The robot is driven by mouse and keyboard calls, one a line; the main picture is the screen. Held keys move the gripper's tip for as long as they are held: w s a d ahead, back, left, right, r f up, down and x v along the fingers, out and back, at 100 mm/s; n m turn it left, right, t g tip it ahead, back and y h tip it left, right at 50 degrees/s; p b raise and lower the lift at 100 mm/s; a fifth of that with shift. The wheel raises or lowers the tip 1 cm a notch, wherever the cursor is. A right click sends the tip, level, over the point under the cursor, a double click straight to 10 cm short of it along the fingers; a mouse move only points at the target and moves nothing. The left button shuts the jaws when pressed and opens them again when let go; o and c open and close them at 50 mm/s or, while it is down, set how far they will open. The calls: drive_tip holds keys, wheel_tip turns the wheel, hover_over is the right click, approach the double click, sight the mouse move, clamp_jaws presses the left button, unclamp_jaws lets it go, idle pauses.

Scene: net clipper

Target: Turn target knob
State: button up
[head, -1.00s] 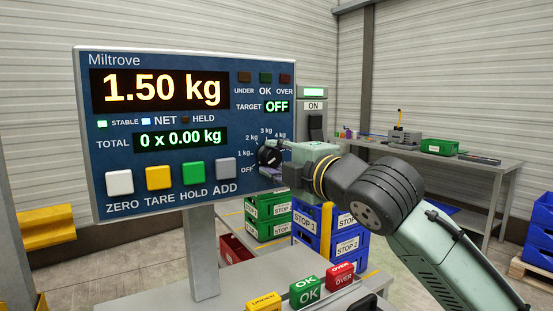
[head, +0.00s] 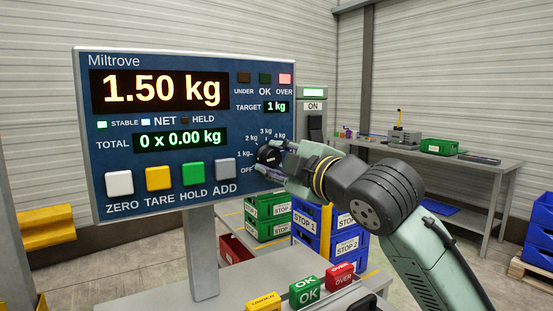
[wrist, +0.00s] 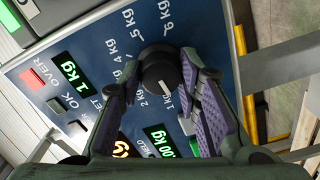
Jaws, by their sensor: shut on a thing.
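The target knob (head: 268,155) is a black round knob at the right of the blue scale panel (head: 235,202), ringed by marks from OFF up through several kg values. In the wrist view the knob (wrist: 160,72) has a white pointer line, which points toward the 1 kg mark. My gripper (head: 282,162) reaches it from the right. In the wrist view its purple-padded fingers (wrist: 158,88) are shut on the knob, one on each side. The target display (head: 277,107) reads 1 kg, and the pink OVER lamp (head: 285,78) is lit. The main display (head: 160,90) reads 1.50 kg.
White, yellow, green and grey buttons (head: 158,178) line the panel's lower edge. UNDER, OK and OVER blocks (head: 305,291) stand on the table in front. Green and blue STOP crates (head: 305,222) are stacked behind. A workbench (head: 450,157) is at the right.

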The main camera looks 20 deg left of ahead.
drive_tip(key=shift+m, duration=1.6)
drive_tip(key=o, duration=1.1)
drive_tip(key=shift+a, duration=0.1)
drive_tip(key=shift+o, duration=0.2)
drive_tip(key=v, duration=1.2)
